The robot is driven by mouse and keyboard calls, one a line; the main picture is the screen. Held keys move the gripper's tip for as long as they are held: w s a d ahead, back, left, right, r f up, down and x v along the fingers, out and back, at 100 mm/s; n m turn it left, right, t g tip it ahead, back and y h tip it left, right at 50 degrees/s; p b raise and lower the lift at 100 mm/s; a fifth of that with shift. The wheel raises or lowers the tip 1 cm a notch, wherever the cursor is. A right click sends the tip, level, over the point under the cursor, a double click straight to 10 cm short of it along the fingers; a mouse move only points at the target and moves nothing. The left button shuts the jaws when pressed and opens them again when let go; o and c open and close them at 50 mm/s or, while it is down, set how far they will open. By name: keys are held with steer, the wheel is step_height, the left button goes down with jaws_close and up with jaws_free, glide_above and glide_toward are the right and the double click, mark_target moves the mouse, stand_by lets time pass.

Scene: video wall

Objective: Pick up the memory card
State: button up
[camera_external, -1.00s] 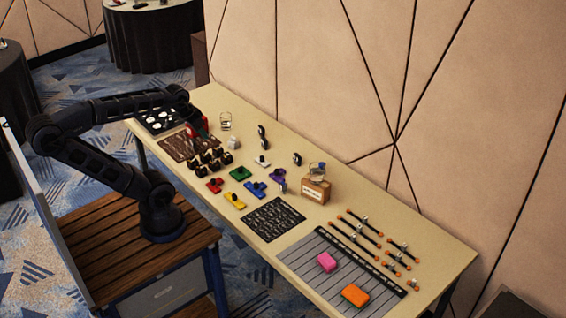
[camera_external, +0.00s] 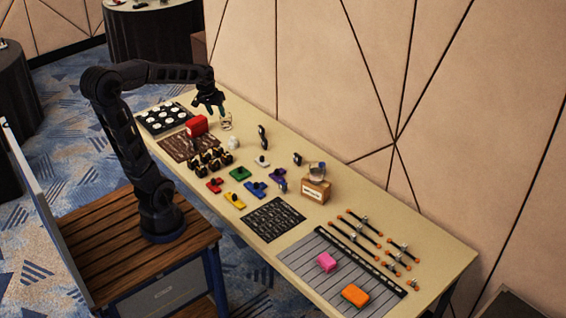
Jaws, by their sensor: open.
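I cannot pick out a memory card for certain; the small items on the table are too small to name surely. My gripper (camera_external: 213,112) is at the far end of the long table, pointing down with its fingers apart. It is above the table, close to a small clear glass (camera_external: 227,124), and partly overlaps it in the picture. I cannot tell whether they touch. A red box (camera_external: 197,125) stands just left of and below my gripper, on a brown patterned mat (camera_external: 178,146).
A black tray with white discs (camera_external: 165,117) lies at the far left. Several dark-and-gold items (camera_external: 209,160) and coloured pieces (camera_external: 239,173) crowd the middle. A brown box (camera_external: 314,190), a black mat (camera_external: 272,219), and a grey board (camera_external: 320,285) with pink and orange blocks lie nearer.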

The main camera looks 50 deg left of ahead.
steer(key=w+a+f+n, duration=0.3)
steer(key=w+a+f, duration=0.35)
steer(key=a, duration=0.45)
steer(key=n+g, duration=0.3)
steer(key=n, duration=0.4)
glide_above(193, 140)
step_height(193, 140, down, 24)
steer(key=shift+d, duration=0.1)
steer(key=shift+a+f+n, duration=0.2)
steer(key=shift+f+n, duration=0.1)
steer(key=shift+f, duration=0.15)
steer(key=f, duration=1)
steer(key=shift+d+f, duration=0.2)
jaws_close()
